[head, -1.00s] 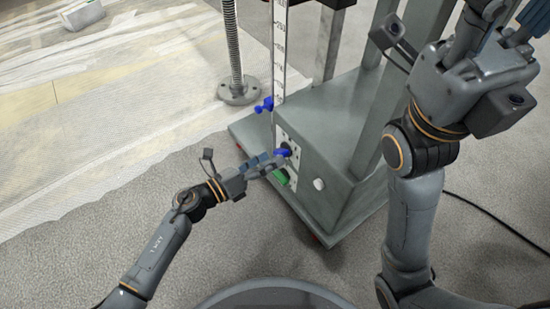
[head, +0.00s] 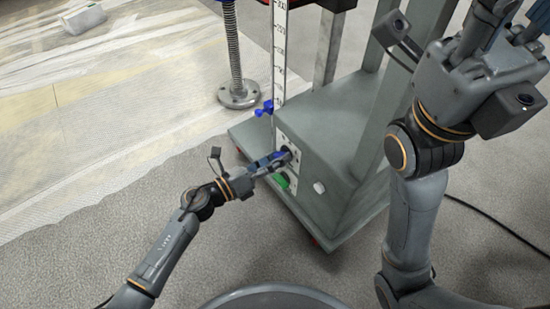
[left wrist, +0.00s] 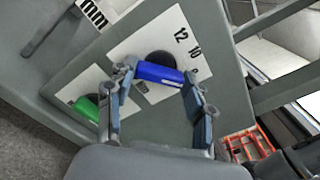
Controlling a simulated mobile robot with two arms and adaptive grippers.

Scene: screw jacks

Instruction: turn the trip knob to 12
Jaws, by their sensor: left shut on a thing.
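The blue trip knob (left wrist: 160,74) sits on a white dial plate (left wrist: 172,32) with the figures 12 and 10 legible and another partly cut off, in the left wrist view. Its bar lies nearly level there; I cannot tell which figure it points to. My left gripper (left wrist: 157,92) has one finger at each end of the knob and is shut on it. In the head view my left gripper (head: 284,158) is at the machine's front panel and partly hides the knob. My right gripper (head: 492,32) is raised at the upper right, its fingertips cut off or unclear.
A green knob (head: 281,181) is just below the blue one, also visible in the left wrist view (left wrist: 86,108). A blue clamp (head: 264,108) sits on the upright scale (head: 279,45). A threaded screw (head: 235,55) stands behind. A black cable (head: 490,222) lies at right.

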